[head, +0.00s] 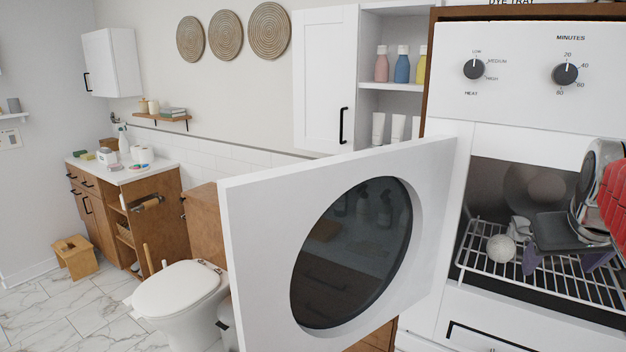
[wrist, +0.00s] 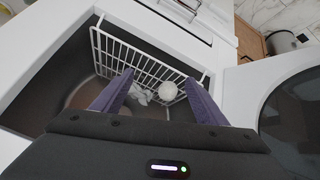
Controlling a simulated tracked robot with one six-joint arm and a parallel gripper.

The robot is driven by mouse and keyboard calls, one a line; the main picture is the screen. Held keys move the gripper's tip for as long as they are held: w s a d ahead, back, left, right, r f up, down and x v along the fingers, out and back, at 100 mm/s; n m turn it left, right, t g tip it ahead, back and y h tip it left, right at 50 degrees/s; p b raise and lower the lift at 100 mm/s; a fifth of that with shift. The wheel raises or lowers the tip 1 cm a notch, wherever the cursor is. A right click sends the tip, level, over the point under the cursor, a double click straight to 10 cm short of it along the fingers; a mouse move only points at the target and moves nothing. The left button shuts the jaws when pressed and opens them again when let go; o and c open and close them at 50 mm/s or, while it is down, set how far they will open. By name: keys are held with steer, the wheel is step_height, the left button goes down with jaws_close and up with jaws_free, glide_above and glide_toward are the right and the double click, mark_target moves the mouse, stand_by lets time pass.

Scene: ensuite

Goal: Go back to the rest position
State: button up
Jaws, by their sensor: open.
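My gripper (head: 562,262) is inside the mouth of the open white dryer (head: 450,120), above its wire rack (head: 478,268). Its two purple fingers are spread apart with nothing held between them. In the wrist view my gripper (wrist: 158,84) points down at the rack (wrist: 115,50). A white ball (head: 501,248) lies on the rack, and a crumpled white item (head: 521,226) is close to it. In the wrist view the ball (wrist: 167,91) shows between the fingers, nearer the right one, with the white item (wrist: 140,95) to its left.
The dryer's white door (head: 250,250) with a round dark window stands wide open to the left of my arm. A toilet (head: 180,290) and a wooden vanity (head: 150,225) are further left. Shelves with bottles (head: 402,65) are behind the door. Marble floor is free at lower left.

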steer(key=s+a+f+n+y, duration=0.1)
steer(key=s+a+f, duration=0.3)
steer(key=a, duration=0.5)
steer(key=s+a+f+n+y, duration=0.1)
steer(key=s+a+f+y, duration=0.1)
steer(key=a+f, duration=0.5)
steer(key=s+a+f+y, duration=0.1)
steer(key=s+a+f, duration=0.4)
steer(key=a, duration=0.5)
steer(key=shift+s+a+f+n+g, duration=0.3)
steer(key=shift+s+n, duration=0.05)
steer(key=shift+n, duration=0.05)
